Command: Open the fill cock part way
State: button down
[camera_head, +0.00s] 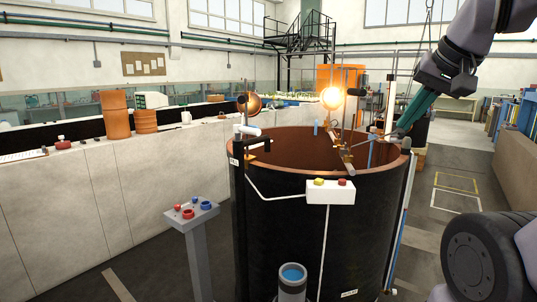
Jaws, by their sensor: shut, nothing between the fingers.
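A large black tank (300,235) with a copper-coloured rim stands in the middle. My gripper (403,126) has teal fingers and is at the upper right, shut and empty. In the picture its tips appear over the tank's right rim, well to the right of that fitting. I cannot tell whether they touch anything.
A white box (330,197) with yellow and red buttons is on the tank front. A grey pedestal (194,214) with red and blue knobs stands left. A glowing lamp (331,97) and thin rods stand above the rim.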

aim_at(237, 129)
jog(key=u, duration=0.65)
jog(key=i, duration=0.1)
